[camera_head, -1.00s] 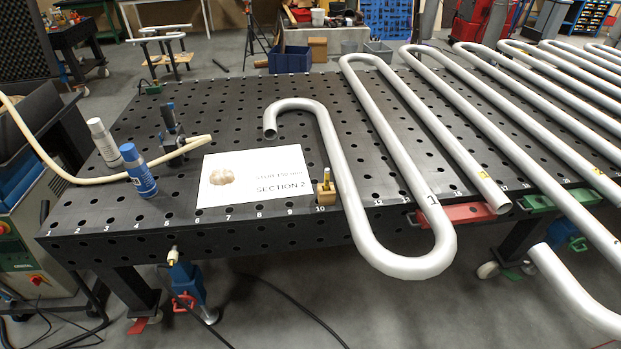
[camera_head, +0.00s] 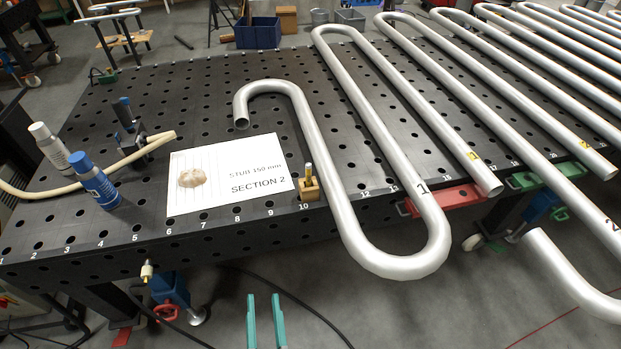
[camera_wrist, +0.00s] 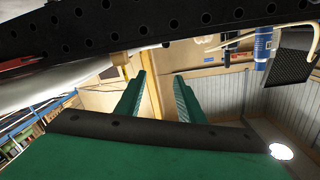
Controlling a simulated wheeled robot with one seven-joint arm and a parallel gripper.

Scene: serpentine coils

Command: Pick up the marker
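My gripper (camera_head: 265,312) shows its two teal fingers at the bottom of the head view, in front of the table's front edge. They are apart with nothing between them, as the wrist view (camera_wrist: 160,92) also shows. A slim upright yellow-and-pale piece, possibly the marker (camera_head: 309,171), stands in a small wooden block (camera_head: 311,192) near the front edge by number 10. It is above and right of my gripper in the picture. I cannot tell surely that it is a marker.
The black perforated table (camera_head: 225,95) carries a paper sign (camera_head: 240,165), a blue-capped bottle (camera_head: 97,184), a white-capped bottle (camera_head: 49,145) and a beige hose (camera_head: 60,190). A bent steel tube (camera_head: 345,215) runs close right of the block and overhangs the front edge.

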